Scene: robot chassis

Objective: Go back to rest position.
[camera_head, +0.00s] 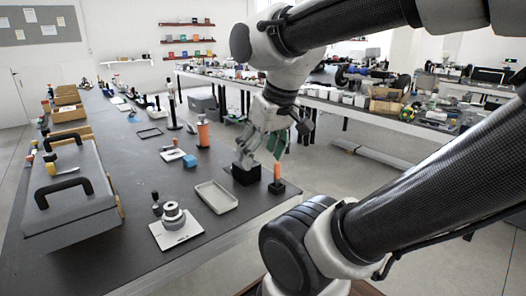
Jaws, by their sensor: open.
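My gripper (258,158) is at the right part of the dark workbench (120,215), pointing down. It is open, with its fingers just above or beside a small black box (246,176). At this size I cannot tell whether a finger touches the box. My arm comes in from the upper right and hides part of the room behind.
An orange-topped post (277,174) stands close right of the black box. Near it are an empty grey tray (216,197), a blue block (190,161), an orange cylinder (203,133) and a round metal part on a white plate (173,217). A grey toolbox (75,190) stands at left.

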